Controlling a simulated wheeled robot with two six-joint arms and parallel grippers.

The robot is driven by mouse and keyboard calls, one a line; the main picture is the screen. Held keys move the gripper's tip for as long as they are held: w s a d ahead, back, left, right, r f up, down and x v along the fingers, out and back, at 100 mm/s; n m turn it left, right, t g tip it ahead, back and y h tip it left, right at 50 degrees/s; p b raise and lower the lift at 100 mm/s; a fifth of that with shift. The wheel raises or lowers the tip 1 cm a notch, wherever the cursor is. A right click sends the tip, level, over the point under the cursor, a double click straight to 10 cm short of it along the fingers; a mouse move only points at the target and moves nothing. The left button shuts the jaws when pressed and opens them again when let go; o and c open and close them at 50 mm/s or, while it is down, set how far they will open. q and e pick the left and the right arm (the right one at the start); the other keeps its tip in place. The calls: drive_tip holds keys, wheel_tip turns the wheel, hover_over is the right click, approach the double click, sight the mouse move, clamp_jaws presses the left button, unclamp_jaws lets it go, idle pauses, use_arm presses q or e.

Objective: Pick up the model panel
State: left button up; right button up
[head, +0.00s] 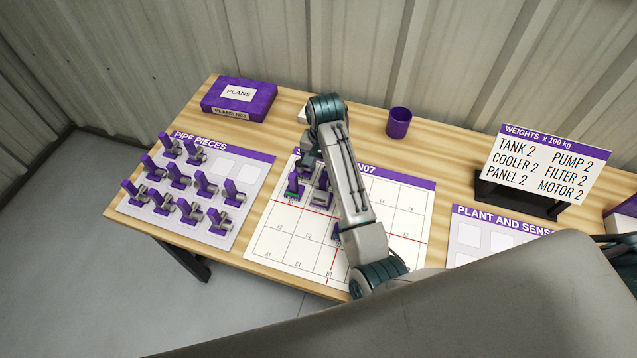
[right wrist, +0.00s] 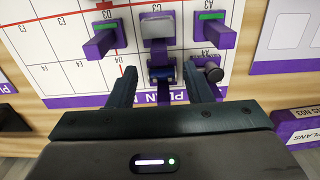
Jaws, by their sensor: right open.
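Several purple models stand on the white gridded plan sheet (head: 285,232). In the right wrist view a small dark blue-purple model (right wrist: 161,72) sits between my right gripper's (right wrist: 161,84) fingertips, which are apart on either side of it. Around it stand a grey-topped model (right wrist: 157,26), two green-topped models (right wrist: 103,40) and (right wrist: 211,31), and one with a dark round end (right wrist: 212,71). I cannot tell for sure which is the panel. In the head view my right arm hides part of the sheet and most of the gripper. My left gripper is out of view.
A pipe pieces sheet (head: 252,166) with several purple-grey pieces lies left. A purple plans box (head: 238,100) and purple cup (head: 399,123) stand at the back. A weights sign (head: 546,160) stands right, behind a plant sheet (head: 467,246). The plan sheet's front is mostly clear.

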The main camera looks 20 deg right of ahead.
sight(324, 186)
wheel_tip(324, 186, down, 4)
drive_tip(key=shift+s+r+p, duration=0.15)
drive_tip(key=shift+p, duration=0.3)
drive_tip(key=shift+f, duration=0.3)
drive_tip(key=shift+w+f+p, duration=0.2)
drive_tip(key=shift+f+p, duration=0.1)
drive_tip(key=shift+p, duration=0.05)
drive_tip(key=f+p, duration=0.2)
drive_tip(key=f, duration=0.2)
drive_tip(key=shift+s, duration=0.2)
drive_tip(key=shift+w+f, duration=0.1)
drive_tip(key=shift+f, duration=0.25)
clamp_jaws()
drive_tip(key=shift+r, duration=0.15)
